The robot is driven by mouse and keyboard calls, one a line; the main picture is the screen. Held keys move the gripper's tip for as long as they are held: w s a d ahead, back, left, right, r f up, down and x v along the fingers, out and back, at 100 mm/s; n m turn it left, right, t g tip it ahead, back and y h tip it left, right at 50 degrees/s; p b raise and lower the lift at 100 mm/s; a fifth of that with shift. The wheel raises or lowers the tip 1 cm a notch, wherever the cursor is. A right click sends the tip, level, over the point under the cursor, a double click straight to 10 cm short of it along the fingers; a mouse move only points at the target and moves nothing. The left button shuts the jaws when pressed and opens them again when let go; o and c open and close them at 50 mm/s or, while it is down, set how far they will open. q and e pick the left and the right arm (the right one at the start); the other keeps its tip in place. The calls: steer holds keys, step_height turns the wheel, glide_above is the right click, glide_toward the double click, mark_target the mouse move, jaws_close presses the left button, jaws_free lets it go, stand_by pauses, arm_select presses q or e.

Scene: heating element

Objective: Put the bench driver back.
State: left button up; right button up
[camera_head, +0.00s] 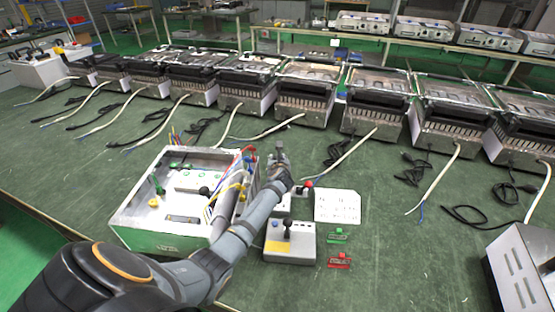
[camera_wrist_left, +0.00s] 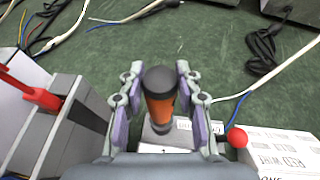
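The bench driver (camera_wrist_left: 160,97), with an orange and black handle, shows between the two fingers in the left wrist view. In the head view my left gripper (camera_head: 280,155) is above the bench, right of the open white box; the driver cannot be made out there. My right gripper is in neither view.
The open white box (camera_head: 135,215) holds wires and green parts. Right of it stand a joystick box (camera_head: 290,246), a red-knobbed lever (camera_head: 308,184), a white text card (camera_head: 337,207), and green (camera_head: 338,234) and red (camera_head: 339,261) pieces. Heater units (camera_head: 305,95) and cables line the back.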

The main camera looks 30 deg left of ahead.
arm_select(q)
steer(key=o, duration=0.3)
steer(key=shift+o, duration=0.2)
steer(key=shift+r, duration=0.1)
steer(key=p+v, duration=0.2)
steer(key=v, duration=1)
steer(key=shift+r, duration=0.2)
steer(key=shift+s+d+f, duration=0.1)
steer(key=shift+f, duration=0.05)
